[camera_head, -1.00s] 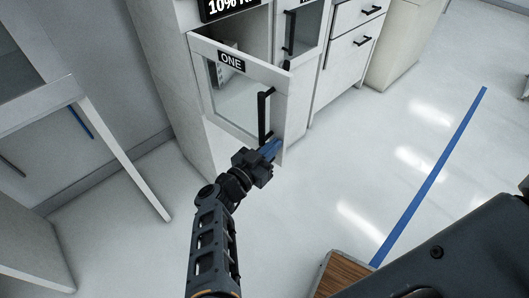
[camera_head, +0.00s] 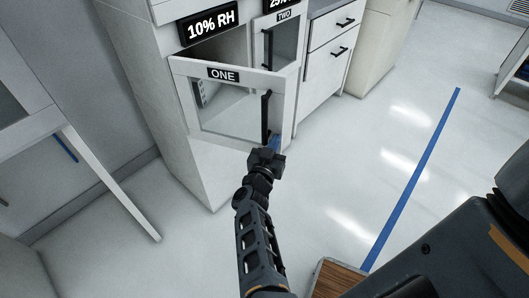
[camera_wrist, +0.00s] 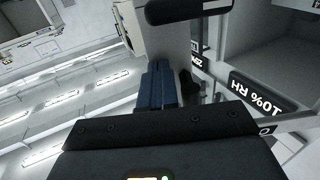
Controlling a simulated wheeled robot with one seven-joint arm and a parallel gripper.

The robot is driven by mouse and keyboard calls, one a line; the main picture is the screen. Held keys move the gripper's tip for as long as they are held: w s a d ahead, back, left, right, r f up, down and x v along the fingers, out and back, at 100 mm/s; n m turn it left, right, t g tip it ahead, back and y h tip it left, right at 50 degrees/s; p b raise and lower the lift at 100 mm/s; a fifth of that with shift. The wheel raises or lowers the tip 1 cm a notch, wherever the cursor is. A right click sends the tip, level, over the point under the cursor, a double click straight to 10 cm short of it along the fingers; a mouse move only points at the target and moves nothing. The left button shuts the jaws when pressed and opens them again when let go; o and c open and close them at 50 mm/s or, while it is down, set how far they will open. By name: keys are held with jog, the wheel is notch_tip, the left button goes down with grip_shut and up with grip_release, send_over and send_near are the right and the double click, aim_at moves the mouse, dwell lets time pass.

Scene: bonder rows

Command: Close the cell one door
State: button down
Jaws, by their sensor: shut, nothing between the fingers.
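The cell one door (camera_head: 232,108) is a white-framed glass door with a black "ONE" label and a black upright handle (camera_head: 266,115) on its right side. It stands ajar, with an open gap above its top edge into the cell. My gripper (camera_head: 274,143) is shut and empty, its blue fingers at the lower right of the door, just below the handle. Whether they touch the door I cannot tell. In the wrist view the blue fingers of my gripper (camera_wrist: 160,86) lie together, and the "10% RH" sign (camera_wrist: 255,95) shows upside down at right.
The cell two door (camera_head: 283,45) is to the right of cell one, with white drawers (camera_head: 331,45) beyond it. A white table-like frame (camera_head: 110,185) stands at left. Open floor with a blue line (camera_head: 415,175) lies at right.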

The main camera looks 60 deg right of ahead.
jog(key=w+d+n+t+y+b, duration=0.3)
jog(key=d+n+t, duration=0.3)
jog(key=d, duration=0.8)
jog(key=w+d+n+t+y+b, duration=0.3)
jog(key=w+d+t+b, duration=0.3)
jog(key=w+d+b, duration=0.9)
jog(key=w+y+b, duration=0.1)
jog(key=w+b, duration=0.1)
jog(key=b, duration=0.7)
jog(key=shift+w+d+b, duration=0.2)
jog(key=shift+w+b, duration=0.05)
jog(key=shift+b, duration=0.1)
